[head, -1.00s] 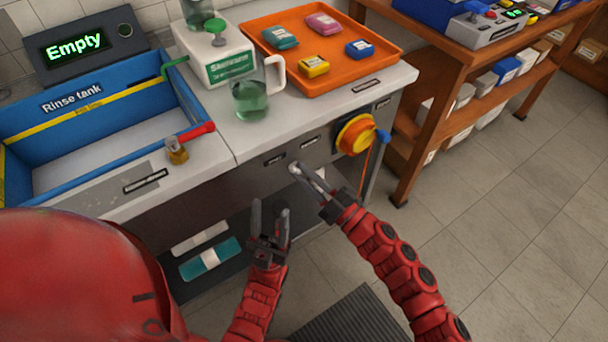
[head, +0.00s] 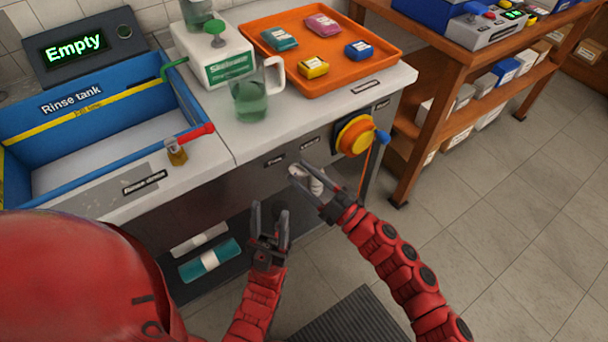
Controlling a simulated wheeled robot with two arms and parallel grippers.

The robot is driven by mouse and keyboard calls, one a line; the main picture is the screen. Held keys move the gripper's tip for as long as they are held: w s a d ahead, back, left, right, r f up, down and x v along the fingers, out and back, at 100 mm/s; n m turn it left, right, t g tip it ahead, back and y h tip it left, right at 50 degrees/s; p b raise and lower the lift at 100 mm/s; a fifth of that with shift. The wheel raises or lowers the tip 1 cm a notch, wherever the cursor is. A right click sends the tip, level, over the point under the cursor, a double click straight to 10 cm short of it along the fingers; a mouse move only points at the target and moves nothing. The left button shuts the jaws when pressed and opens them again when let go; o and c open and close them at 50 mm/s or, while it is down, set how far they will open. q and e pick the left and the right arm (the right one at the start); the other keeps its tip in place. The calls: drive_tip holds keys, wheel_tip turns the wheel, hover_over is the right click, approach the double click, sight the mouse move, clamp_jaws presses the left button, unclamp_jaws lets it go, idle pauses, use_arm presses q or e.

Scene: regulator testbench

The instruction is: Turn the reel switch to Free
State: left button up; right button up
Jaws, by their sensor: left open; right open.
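The reel (head: 354,135), an orange and yellow disc with a blue crank knob, is on the bench's front panel at the right. The reel switch (head: 298,171) looks like a small pale knob on that panel, left of and below the reel. Two small dark labels are above it, too blurred to read for certain. My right gripper (head: 300,172) is open at the switch, its fingers on either side of the pale part. The fingers partly hide the switch, so its setting cannot be told. My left gripper (head: 269,207) is open and empty, lower and to the left.
On the bench top are a jug (head: 249,100) of green liquid, an orange tray (head: 388,65) with small packs, and a blue rinse tank (head: 75,188). An orange cord (head: 364,168) hangs below the reel. A wooden shelf (head: 452,52) stands at the right, with clear floor before it.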

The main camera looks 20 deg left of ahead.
drive_tip(key=p+v, duration=0.1)
drive_tip(key=v, duration=1.6)
drive_tip(key=shift+d, duration=0.2)
drive_tip(key=shift+s, duration=0.15)
